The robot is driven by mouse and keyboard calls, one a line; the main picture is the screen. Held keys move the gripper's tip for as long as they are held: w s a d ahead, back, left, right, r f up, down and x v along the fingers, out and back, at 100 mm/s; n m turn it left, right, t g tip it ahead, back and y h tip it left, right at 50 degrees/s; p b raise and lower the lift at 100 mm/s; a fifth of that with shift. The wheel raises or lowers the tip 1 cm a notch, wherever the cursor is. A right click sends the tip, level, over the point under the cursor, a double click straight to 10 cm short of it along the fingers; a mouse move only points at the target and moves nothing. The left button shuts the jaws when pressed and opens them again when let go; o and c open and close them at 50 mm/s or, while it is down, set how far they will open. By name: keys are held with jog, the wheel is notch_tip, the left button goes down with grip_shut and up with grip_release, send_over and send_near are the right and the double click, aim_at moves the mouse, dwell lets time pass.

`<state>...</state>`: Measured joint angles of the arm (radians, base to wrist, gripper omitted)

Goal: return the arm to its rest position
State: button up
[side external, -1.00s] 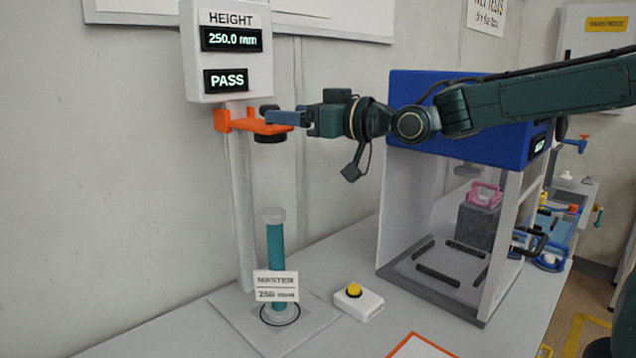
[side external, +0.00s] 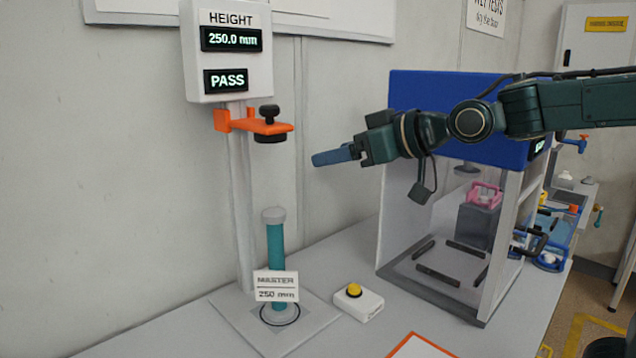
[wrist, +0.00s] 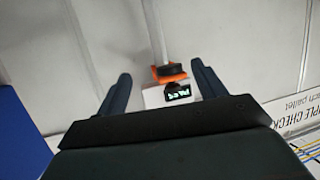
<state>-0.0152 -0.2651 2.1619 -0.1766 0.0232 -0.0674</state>
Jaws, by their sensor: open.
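My gripper (side external: 335,157) is open and empty in the side view, pointing left and slightly down. It hangs in free air to the right of the height gauge's orange arm (side external: 255,125), clear of it. In the wrist view my gripper's two fingers (wrist: 160,90) stand wide apart with nothing between them. The gauge's orange arm with its black probe (wrist: 170,71) and a lit display (wrist: 178,93) show beyond the fingers. The gauge head (side external: 228,50) reads HEIGHT 250.0 mm and PASS.
A teal master cylinder (side external: 275,255) labelled 250 mm stands on the gauge base (side external: 225,305). A blue-topped clear cabinet (side external: 410,100) stands behind my arm, with a grey block and pink part inside. Bare wall lies behind the gripper.

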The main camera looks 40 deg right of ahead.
jog(key=s+d+f+g+h, duration=0.1)
jog(key=s+f, duration=0.3)
jog(key=s, duration=0.4)
jog(key=s+d+f+m+g+h, duration=0.1)
jog(key=s+f+g, duration=0.3)
jog(key=s, duration=0.4)
jog(key=s+d+f+m+g+h, duration=0.1)
jog(key=s+d+f+g, duration=0.2)
jog(key=s+f, duration=0.2)
jog(key=s, duration=0.3)
jog(key=shift+s+f, duration=0.2)
jog(key=shift+f, duration=0.2)
